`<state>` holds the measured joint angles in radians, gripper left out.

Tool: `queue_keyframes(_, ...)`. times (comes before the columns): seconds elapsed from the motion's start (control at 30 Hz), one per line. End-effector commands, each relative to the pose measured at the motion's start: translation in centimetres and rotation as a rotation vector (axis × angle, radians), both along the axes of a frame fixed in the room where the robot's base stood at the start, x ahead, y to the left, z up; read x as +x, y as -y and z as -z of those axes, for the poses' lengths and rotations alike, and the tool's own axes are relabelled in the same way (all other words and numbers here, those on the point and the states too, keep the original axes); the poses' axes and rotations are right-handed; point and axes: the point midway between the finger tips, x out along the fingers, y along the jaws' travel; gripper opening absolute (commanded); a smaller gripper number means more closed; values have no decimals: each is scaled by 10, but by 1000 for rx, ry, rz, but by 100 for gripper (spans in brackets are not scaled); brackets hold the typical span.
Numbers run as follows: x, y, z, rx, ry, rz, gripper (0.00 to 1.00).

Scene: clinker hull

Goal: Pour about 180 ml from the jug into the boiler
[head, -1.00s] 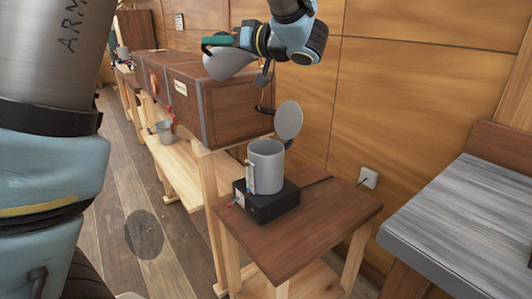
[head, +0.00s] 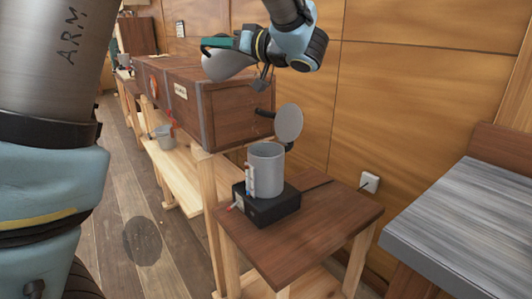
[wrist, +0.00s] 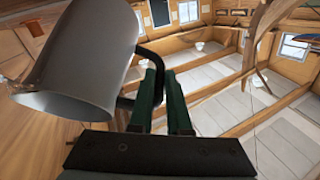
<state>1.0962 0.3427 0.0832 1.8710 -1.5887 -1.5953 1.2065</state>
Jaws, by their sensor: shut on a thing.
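The jug (head: 228,64) is pale grey with a dark handle. In the head view it is up in the air, in front of the wooden chest's upper part and above and left of the boiler. My gripper (head: 220,43) is shut on the jug's handle. In the wrist view the jug (wrist: 80,60) hangs tilted at the left, its handle between the green fingers (wrist: 160,92) of my gripper. Its contents cannot be seen. The boiler (head: 265,171) is a grey cylinder on a black base, with its round lid raised at the back. Its inside is mostly hidden.
The boiler stands on a small wooden table (head: 325,215). A wooden chest (head: 235,115) on a bench is behind it to the left, with a metal bucket (head: 165,137) below. A grey-topped surface (head: 470,215) is at the right. A wall socket (head: 369,182) is behind the table.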

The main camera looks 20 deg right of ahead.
Motion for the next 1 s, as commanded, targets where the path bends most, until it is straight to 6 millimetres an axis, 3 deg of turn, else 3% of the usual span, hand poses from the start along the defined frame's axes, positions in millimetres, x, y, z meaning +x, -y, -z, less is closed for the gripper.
queue_keyframes(1.0, 1, -9, 4, 60, 62, -3, 0)
